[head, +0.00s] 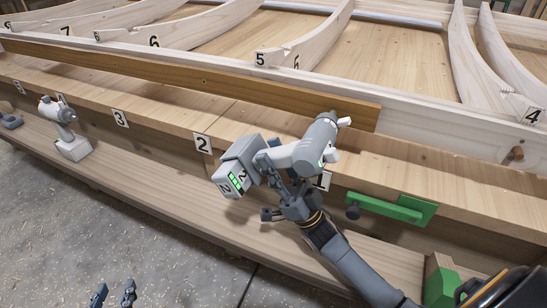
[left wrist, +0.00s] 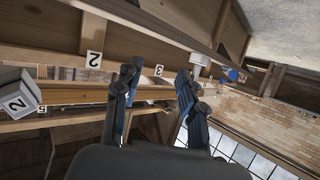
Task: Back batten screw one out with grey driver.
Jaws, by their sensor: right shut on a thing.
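The grey driver (head: 308,152) has a battery block marked 2 and green lights (head: 232,180). My right gripper (head: 285,190) is shut around its handle. The nose of the driver points right, in front of the right end of the brown batten (head: 150,69); I cannot tell whether it touches. A small dark spot, perhaps a screw head, shows on the batten (head: 204,81); the driver hides part of the right end. My left gripper (head: 113,293) is open and empty at the lower edge; its spread fingers show in the left wrist view (left wrist: 157,92).
A white driver (head: 58,112) stands on a pale block at the left of the lower bench (head: 130,165). A green clamp-like piece (head: 390,207) sits at the right on the bench front. White curved ribs (head: 230,38) rise behind the batten. Free floor (head: 60,215) lies at lower left.

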